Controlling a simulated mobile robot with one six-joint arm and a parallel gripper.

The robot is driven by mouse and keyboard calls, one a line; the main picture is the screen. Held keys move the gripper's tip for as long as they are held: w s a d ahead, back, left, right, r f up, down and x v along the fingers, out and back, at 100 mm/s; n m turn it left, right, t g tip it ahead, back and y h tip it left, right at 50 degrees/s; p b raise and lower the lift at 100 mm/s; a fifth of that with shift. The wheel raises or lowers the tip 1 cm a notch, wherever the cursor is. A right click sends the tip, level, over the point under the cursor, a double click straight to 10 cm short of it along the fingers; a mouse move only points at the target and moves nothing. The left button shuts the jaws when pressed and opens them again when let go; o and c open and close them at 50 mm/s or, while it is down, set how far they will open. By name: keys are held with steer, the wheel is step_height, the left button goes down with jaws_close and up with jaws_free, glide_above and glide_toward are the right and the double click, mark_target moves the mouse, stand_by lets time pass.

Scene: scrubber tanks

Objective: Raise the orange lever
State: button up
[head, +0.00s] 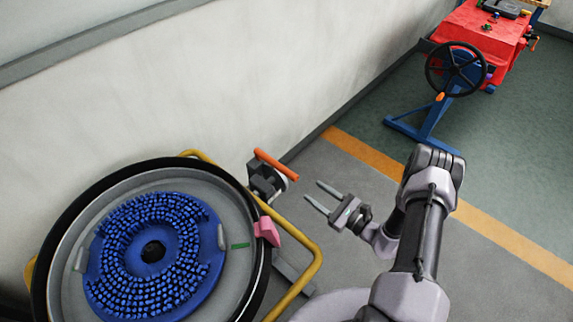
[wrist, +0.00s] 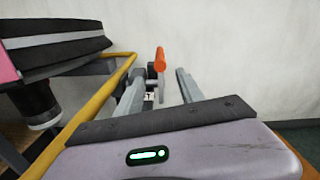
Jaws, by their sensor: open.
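The orange lever (head: 276,164) is a short bar on a dark grey fixture (head: 266,182) near the wall, just beyond the yellow rail. In the head view my gripper (head: 318,196) is open and empty, to the right of and below the lever, apart from it, with its fingers pointing toward the fixture. In the wrist view the orange lever (wrist: 160,60) is ahead, between the lines of my two fingers and nearer the left one. My gripper (wrist: 158,86) shows its fingers apart there too. The left finger hides part of the fixture in that view.
A round tank (head: 258,262) with a blue brush disc (head: 200,240) stands at left, with a pink block (head: 266,231) on its rim. A yellow rail (head: 312,270) curves beside it. A red table (head: 470,40) with a black handwheel (head: 456,69) is far right. Floor between is clear.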

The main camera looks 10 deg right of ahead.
mark_target(287, 173)
steer(key=b+x, duration=0.2)
steer(key=x, duration=1.1)
steer(key=shift+w+f+b, duration=0.1)
steer(key=shift+b, duration=0.2)
jaws_close()
stand_by(0.5)
